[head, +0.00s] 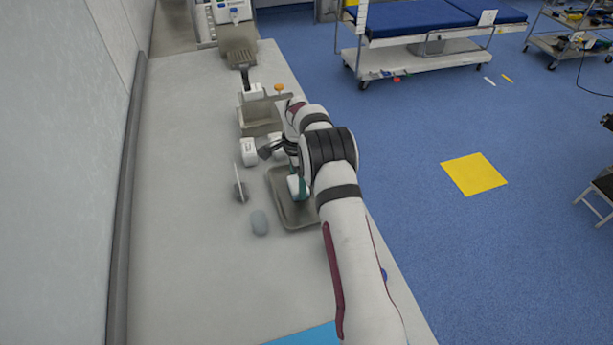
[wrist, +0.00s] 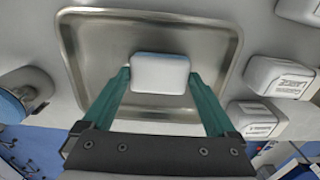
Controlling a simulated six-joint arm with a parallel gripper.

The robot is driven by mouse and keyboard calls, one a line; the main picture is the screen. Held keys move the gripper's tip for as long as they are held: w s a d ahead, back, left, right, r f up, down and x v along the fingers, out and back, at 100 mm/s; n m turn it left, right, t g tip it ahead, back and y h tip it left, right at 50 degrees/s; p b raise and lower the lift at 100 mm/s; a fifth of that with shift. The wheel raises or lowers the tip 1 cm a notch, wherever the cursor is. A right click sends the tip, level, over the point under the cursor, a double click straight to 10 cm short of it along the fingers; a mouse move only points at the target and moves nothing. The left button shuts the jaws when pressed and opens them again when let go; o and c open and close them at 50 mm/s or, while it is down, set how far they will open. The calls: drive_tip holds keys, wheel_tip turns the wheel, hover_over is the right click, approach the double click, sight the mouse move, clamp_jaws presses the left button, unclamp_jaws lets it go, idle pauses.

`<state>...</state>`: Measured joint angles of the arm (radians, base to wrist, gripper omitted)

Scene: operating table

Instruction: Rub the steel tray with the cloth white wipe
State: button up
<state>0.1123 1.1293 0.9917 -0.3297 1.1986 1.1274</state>
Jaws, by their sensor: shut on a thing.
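The steel tray (head: 279,190) lies on the grey table, partly hidden by my arm in the head view. In the wrist view the tray (wrist: 88,62) is shallow, with rounded corners and a shiny rim. The white wipe (wrist: 160,72) is a small rounded white block over the tray floor. My gripper (wrist: 160,82) has teal fingers, one on each side of the wipe, and is shut on it. In the head view my gripper (head: 298,188) is low over the tray, with the wipe mostly hidden. I cannot tell if the wipe touches the tray floor.
White boxes stand near the tray's far side (head: 249,152) and show lettering in the wrist view (wrist: 280,78). A second tray (head: 260,120) is farther back. The left table area is clear.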

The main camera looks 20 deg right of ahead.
drive_tip(key=shift+a, duration=1.2)
drive_tip(key=shift+s, duration=0.65)
drive_tip(key=shift+s+d, duration=0.1)
drive_tip(key=shift+d, duration=3.1)
drive_tip(key=shift+s+d, duration=0.15)
drive_tip(key=shift+d, duration=0.15)
drive_tip(key=shift+s+a, duration=0.15)
drive_tip(key=shift+s, duration=0.5)
drive_tip(key=shift+a, duration=3.45)
wheel_tip(320, 180, up, 8)
